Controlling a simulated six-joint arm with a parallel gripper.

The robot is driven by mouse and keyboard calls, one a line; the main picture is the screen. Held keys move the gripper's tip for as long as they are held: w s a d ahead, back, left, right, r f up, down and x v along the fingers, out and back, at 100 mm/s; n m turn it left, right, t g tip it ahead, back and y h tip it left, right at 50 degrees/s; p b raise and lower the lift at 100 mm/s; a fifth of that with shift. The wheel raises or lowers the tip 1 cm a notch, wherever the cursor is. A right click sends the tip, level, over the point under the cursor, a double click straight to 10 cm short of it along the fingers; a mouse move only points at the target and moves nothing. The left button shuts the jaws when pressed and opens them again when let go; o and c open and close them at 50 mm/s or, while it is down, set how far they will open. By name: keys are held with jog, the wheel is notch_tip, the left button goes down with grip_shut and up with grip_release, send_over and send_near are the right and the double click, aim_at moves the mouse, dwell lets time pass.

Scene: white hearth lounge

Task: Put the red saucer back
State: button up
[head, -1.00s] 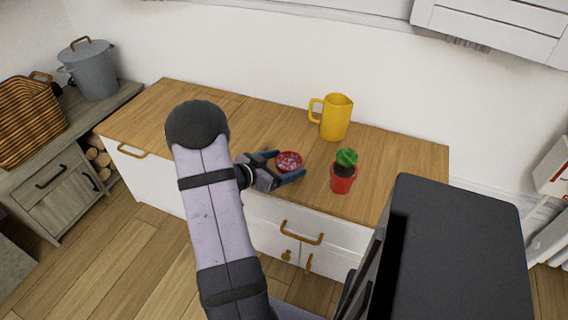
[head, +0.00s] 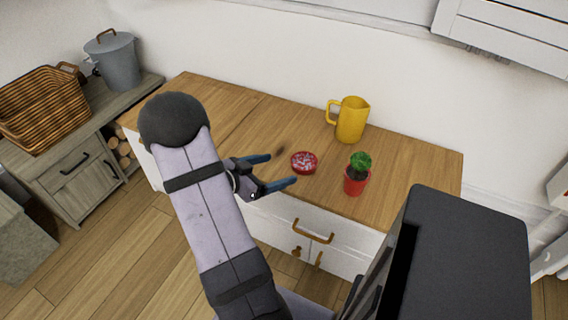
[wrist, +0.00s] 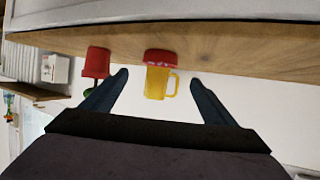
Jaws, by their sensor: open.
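The red saucer (head: 303,162), with a pale patterned middle, rests on the wooden top of the cabinet (head: 225,110), near its front edge. My gripper (head: 283,169) is open and empty, just left of the saucer, with its blue fingers pointing towards it. The fingertips look clear of the saucer. In the wrist view, which is upside down, the saucer (wrist: 160,56) appears edge-on between and beyond the open fingers (wrist: 160,80).
A yellow mug (head: 351,121) stands behind the saucer. A cactus in a red pot (head: 356,182) stands to its right. The cabinet top left of the saucer is largely clear. A wicker basket (head: 45,112) and a grey pot (head: 116,62) stand on the grey cabinet at left.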

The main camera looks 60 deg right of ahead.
jog(key=shift+w+a+r, duration=0.2)
jog(key=shift+a+r, duration=0.05)
jog(key=shift+a, duration=0.3)
jog(key=shift+w, duration=0.1)
jog(key=w+a+n+t+y, duration=0.1)
jog(key=w+a+n+t, duration=0.25)
jog(key=w, duration=0.45)
jog(key=w+a+n+t+y, duration=0.1)
jog(key=w+a+n+t, duration=0.1)
jog(key=w+a+t, duration=0.45)
jog(key=w+a+n+t+y, duration=0.2)
jog(key=w+a+n+y, duration=0.4)
jog(key=a, duration=0.4)
jog(key=s+a+n+g+y, duration=0.1)
jog(key=s+a+n+y, duration=0.15)
jog(key=a, duration=0.55)
jog(key=s+a+n+g+y, duration=0.1)
jog(key=a+n+y, duration=0.15)
jog(key=a, duration=0.55)
jog(key=s+a+n+g, duration=0.2)
jog(key=s+n+g, duration=0.3)
jog(key=s, duration=0.9)
jog(key=shift+s+a+r+n+h, duration=0.15)
jog(key=shift+a+n+h, duration=0.2)
jog(key=shift+n, duration=0.2)
